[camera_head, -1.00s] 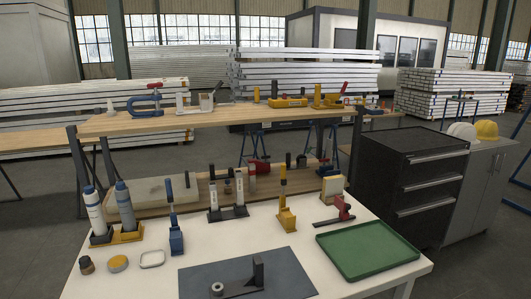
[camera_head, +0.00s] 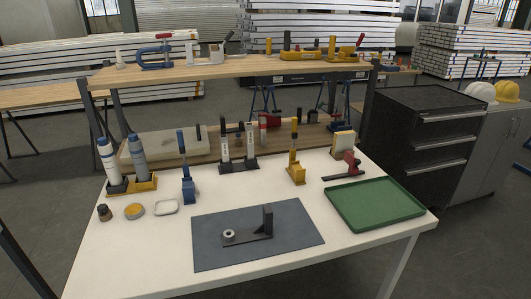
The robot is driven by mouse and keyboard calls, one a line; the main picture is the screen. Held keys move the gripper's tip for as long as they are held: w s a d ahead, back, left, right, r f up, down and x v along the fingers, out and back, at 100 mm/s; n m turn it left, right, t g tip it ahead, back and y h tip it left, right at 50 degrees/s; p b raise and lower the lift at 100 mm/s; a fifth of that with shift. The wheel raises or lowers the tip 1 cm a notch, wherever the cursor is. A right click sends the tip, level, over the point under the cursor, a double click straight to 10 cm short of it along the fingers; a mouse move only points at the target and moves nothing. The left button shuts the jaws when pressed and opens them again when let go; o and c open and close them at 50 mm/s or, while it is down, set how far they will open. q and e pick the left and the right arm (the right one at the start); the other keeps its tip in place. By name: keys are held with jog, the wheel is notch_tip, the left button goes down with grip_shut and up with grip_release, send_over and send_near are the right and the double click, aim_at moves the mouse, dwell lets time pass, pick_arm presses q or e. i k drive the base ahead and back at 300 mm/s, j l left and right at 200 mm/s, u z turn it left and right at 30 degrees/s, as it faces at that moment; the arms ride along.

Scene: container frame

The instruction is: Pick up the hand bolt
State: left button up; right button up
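No part is plainly recognisable as the hand bolt. A small dark brown knob-like piece (camera_head: 104,213) stands at the white table's left side, and I cannot tell whether it is the hand bolt. A dark bracket (camera_head: 250,236) with an upright plate lies on a grey mat (camera_head: 292,250) at the table's front middle. A small light ring-shaped part (camera_head: 229,233) sits at the bracket's left end. Neither of my grippers is in view.
The white table (camera_head: 125,262) also holds a yellow round tin (camera_head: 134,211), a pale ring-shaped dish (camera_head: 166,207), several toggle clamps and an empty green tray (camera_head: 374,204) at right. A wooden shelf (camera_head: 220,71) with tools stands behind. The table's front left is clear.

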aim_at(103, 208)
jog(key=u, duration=1.25)
